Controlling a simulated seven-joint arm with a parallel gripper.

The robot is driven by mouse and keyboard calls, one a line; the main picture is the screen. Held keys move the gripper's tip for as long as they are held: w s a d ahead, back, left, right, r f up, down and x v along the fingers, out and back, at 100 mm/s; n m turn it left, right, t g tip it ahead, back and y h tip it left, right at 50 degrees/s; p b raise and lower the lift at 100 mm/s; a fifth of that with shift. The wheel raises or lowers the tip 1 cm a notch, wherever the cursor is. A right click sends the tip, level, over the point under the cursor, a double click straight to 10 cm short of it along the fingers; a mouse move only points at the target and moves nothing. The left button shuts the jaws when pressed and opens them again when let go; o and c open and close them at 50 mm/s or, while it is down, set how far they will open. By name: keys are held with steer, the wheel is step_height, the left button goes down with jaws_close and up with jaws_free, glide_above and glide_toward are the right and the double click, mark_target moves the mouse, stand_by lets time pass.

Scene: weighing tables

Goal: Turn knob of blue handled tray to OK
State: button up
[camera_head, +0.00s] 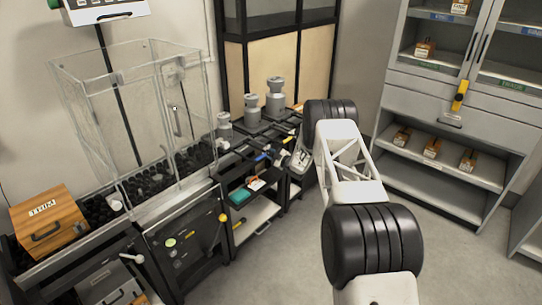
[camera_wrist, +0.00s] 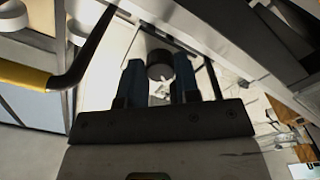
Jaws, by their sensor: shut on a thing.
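In the head view, my gripper (camera_head: 282,160) is at the bench front, close to a small blue handle (camera_head: 263,156). Most of the tray that this handle belongs to is hidden or too small to make out. In the wrist view, the two blue-grey fingers of my gripper (camera_wrist: 159,82) are on either side of a dark round knob (camera_wrist: 160,64), and the gripper is shut on it. The knob's marking and its setting cannot be read in either view.
A black handle with a yellow part (camera_wrist: 28,78) runs close on the left in the wrist view. In the head view, metal weights (camera_head: 275,98) stand on the bench behind my gripper. A shelf cart (camera_head: 258,214) is below it. The floor at right is clear.

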steer(key=shift+d, duration=0.1)
stand_by(0.4)
steer(key=o, duration=0.9)
steer(key=shift+o, duration=0.2)
steer(key=v, duration=0.7)
steer(key=shift+s+d, duration=0.25)
steer(key=shift+s, duration=0.05)
steer(key=shift+r, duration=0.1)
